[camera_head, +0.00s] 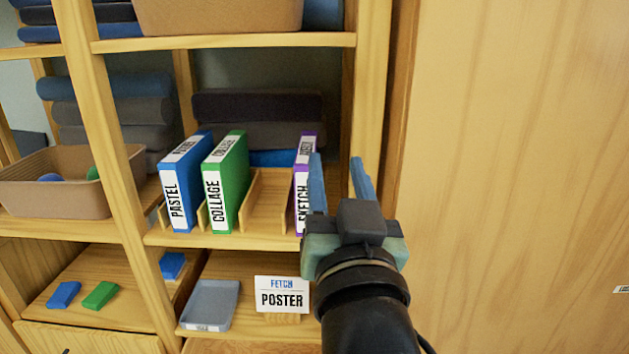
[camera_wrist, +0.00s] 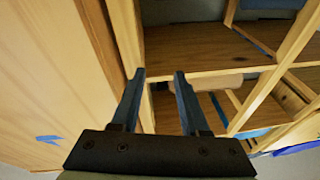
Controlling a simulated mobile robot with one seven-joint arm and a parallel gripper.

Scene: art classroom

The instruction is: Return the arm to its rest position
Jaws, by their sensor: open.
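My gripper (camera_head: 340,165) is in front of the right end of the shelf unit. Its two blue fingers are apart and nothing shows between them. In the wrist view the open fingers (camera_wrist: 160,78) point toward the wooden shelves, with no object held. My black arm reaches up from the bottom of the head view. The purple SKETCH binder (camera_head: 301,190) stands on the middle shelf just left of the fingers and is partly hidden by them. I cannot tell whether they touch.
The blue PASTEL binder (camera_head: 178,200) and green COLLAGE binder (camera_head: 213,205) stand in a wooden rack (camera_head: 268,208). Below are a FETCH POSTER card (camera_head: 282,294) and grey tray (camera_head: 210,305). A brown basket (camera_head: 60,195) is at left. A wooden panel (camera_head: 520,150) fills the right.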

